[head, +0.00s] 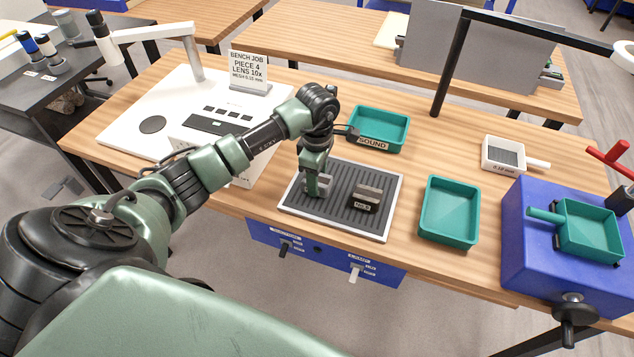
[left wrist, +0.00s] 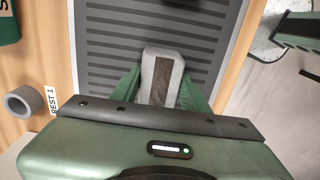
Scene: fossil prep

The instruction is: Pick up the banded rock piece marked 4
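A grey rock piece with a dark brown band (left wrist: 161,84) is between the fingers of my left gripper (left wrist: 160,92). No gap shows between the fingers and its sides in the left wrist view. In the head view my left gripper (head: 317,186) points down at the left part of a ribbed dark mat with a pale rim (head: 340,232), and the piece is partly hidden behind it. I see no number on this piece, and cannot tell whether it touches the mat. A second banded piece (head: 370,191) with a small dark label stands to the right on the mat. My right gripper is not in view.
A teal tray labelled SOUND (head: 378,147) is behind the mat; another teal tray (head: 450,240) is at its right. A white-framed sieve (head: 503,155) and a blue box (head: 560,275) are farther right. A sign (head: 249,71) reads PIECE 4. A grey ring (left wrist: 22,102) lies near a REST 1 label.

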